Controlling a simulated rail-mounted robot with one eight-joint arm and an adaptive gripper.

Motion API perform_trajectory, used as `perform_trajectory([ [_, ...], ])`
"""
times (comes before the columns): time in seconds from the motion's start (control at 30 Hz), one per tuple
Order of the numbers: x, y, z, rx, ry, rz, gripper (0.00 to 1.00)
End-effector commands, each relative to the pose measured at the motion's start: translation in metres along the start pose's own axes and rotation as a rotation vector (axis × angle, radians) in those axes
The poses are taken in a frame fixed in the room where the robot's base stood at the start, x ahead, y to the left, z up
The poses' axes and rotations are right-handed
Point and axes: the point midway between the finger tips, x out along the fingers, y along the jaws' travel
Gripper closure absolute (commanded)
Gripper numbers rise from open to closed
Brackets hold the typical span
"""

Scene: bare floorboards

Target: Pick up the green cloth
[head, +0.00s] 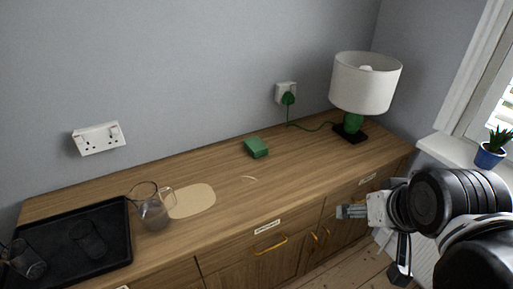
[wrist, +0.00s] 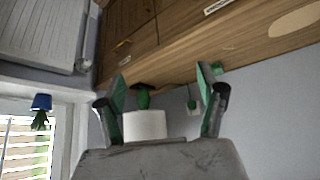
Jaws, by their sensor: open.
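The green cloth (head: 256,147) looks like a small folded block lying on the wooden sideboard top, towards the back, left of the lamp. In the wrist view, which is upside down, a small green patch (wrist: 218,68) just beyond the right finger appears to be this cloth, partly hidden. My gripper (head: 343,212) is in front of the sideboard, right of and nearer than the cloth, well apart from it. In the wrist view my gripper (wrist: 162,85) has its two fingers spread wide with nothing between them.
A lamp (head: 365,82) stands at the right, its green cord running to a wall plug (head: 288,98). A glass jug (head: 150,208) stands beside a pale patch (head: 192,201). A black tray (head: 75,240) holds glasses at left. A potted plant (head: 490,153) sits on the windowsill.

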Motion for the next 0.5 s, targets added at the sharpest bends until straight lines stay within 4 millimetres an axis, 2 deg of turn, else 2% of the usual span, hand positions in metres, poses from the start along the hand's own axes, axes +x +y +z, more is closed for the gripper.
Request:
perform_trajectory([
  [0.33,0.0,-0.001,-0.004,-0.003,-0.003,-0.001,0.25],
  [0.5,-0.002,-0.007,-0.034,-0.027,-0.025,-0.012,0.25],
])
